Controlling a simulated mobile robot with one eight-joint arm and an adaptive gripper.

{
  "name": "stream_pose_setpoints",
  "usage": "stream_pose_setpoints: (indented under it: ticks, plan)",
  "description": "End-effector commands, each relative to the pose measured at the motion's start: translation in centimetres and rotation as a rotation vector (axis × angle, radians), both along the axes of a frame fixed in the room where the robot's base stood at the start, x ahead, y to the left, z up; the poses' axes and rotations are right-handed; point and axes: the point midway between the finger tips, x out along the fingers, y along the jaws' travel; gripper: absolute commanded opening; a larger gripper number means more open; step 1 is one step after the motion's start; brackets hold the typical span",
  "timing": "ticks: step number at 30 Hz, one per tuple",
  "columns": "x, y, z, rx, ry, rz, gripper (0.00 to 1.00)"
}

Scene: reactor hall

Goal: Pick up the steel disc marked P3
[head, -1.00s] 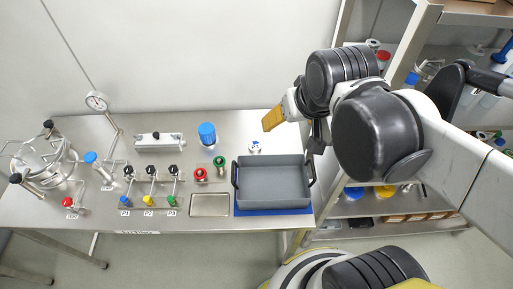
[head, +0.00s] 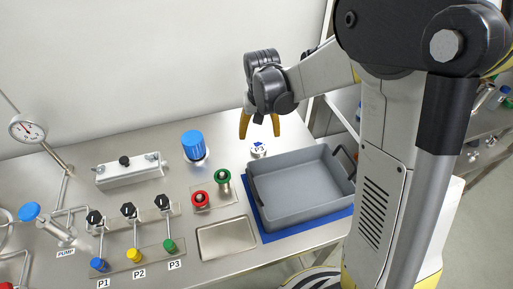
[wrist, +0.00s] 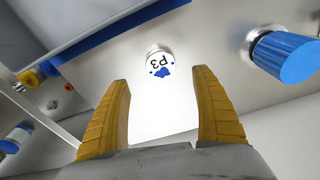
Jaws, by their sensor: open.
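The steel disc marked P3 (head: 258,149) lies on the steel bench, behind the grey tray. It has a white top with a blue mark. In the wrist view the disc (wrist: 159,63) sits ahead of the gap between the fingertips, a little left of its middle, with its label upside down. My gripper (head: 259,137) has yellow fingers, is open and empty, and points down just behind and above the disc. The fingers (wrist: 160,78) show apart in the wrist view, with nothing between them.
The grey tray (head: 268,213) stands on a blue mat (head: 266,237) just in front of the disc. A blue-capped cylinder (head: 193,146) stands to the left, with green (head: 222,177) and red (head: 200,199) knobs nearby. Several valves and a gauge (head: 27,129) are further left. The wall is behind.

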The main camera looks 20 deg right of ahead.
Motion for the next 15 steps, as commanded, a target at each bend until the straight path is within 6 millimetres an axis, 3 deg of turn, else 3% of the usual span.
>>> stream_pose_setpoints:
  ticks: [3, 8, 15]
  plan:
    - [0.3, 0.0, -2.2, 0.0, -0.001, 0.0, 0.76]
    - [0.4, 0.0, -3.4, 0.001, -0.001, 0.0, 0.76]
    - [0.6, 0.0, -7.1, 0.001, -0.001, 0.0, 0.76]
